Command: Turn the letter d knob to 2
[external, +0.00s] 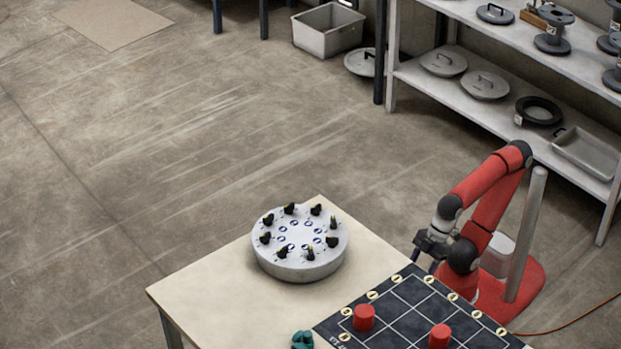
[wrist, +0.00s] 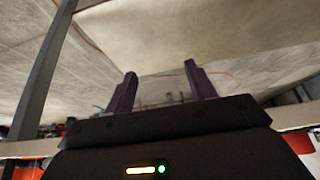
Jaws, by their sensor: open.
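A round, pale grey panel (external: 299,267) stands on the left part of the table. Several black knobs form a ring on its top, around blue-and-white round marks. The letters are too small to read, so I cannot tell which is the letter d knob or where any knob points. My gripper (external: 424,250) is to the right of the panel, beyond the table's far edge and apart from every knob. In the wrist view my gripper (wrist: 157,88) shows two purple fingers spread apart with nothing between them. The knobs cannot be made out there.
The table (external: 215,290) also bears a black gridded board (external: 405,305) with red cylinders (external: 364,317) and round tokens. A teal object (external: 302,340) sits at the front edge. A shelf (external: 480,75) with lids and spools stands behind. The table's left part is clear.

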